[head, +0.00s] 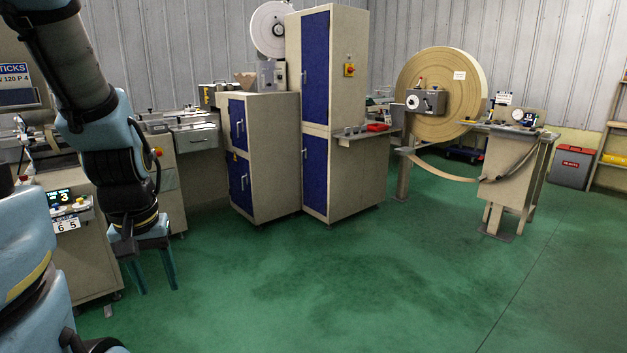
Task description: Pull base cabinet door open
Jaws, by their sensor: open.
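The low beige cabinet (272,140) stands left of centre with two blue doors, an upper one (238,124) and a lower one (240,186), each with a pale handle. The tall cabinet (343,70) beside it also has an upper blue door (315,65) and a lower blue door (315,178). All of these doors look shut. Which one is the base cabinet door, I cannot tell. My gripper (153,277) points down at the left, its two teal fingers apart and empty. It appears left of the cabinets, clear of their doors.
A machine with a digital display (62,198) stands at the left behind my arm. A large tan roll (452,90) on a stand and a work table (515,165) are at the right, with a grey reject bin (571,168). The green floor (330,290) in front is clear.

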